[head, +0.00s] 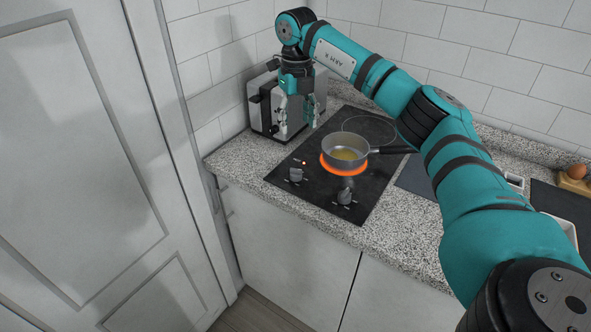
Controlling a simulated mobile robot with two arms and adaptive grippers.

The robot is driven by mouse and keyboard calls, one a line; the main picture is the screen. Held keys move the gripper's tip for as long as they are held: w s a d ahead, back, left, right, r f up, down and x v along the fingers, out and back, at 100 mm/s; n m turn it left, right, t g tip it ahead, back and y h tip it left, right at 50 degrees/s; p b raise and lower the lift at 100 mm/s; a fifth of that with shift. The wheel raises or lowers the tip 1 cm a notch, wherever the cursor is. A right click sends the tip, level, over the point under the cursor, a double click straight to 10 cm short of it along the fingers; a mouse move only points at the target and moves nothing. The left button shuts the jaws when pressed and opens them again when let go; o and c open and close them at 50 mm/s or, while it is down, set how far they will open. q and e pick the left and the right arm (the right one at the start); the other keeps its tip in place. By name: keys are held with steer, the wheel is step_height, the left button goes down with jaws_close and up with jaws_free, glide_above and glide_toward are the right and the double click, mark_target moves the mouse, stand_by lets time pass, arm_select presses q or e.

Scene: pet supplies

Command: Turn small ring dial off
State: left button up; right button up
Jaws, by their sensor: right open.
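The black cooktop (315,190) has two knob dials along its front edge, a left dial (296,175) and a right dial (345,197). Which one is the small ring dial I cannot tell. A small red light glows just behind the left dial. A grey saucepan (345,150) with yellowish contents sits on a ring that glows orange (326,167). A second ring (368,126) behind it is dark. My right gripper (299,122) points down, open and empty, above the cooktop's back left part, behind and above the left dial. My left gripper is out of view.
A silver toaster (262,112) stands on the speckled counter (232,158) behind and left of my right gripper. The saucepan's dark handle (394,150) points right, near my right arm. Eggs in a wooden holder (575,180) are at far right. A white door (75,150) fills the left.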

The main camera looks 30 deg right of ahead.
mark_target(296, 170)
step_height(296, 170, down, 16)
steer(key=p, duration=0.2)
steer(key=shift+a+f+p, duration=0.1)
steer(key=shift+p, duration=0.3)
steer(key=c, duration=1.1)
steer(key=shift+c, duration=0.2)
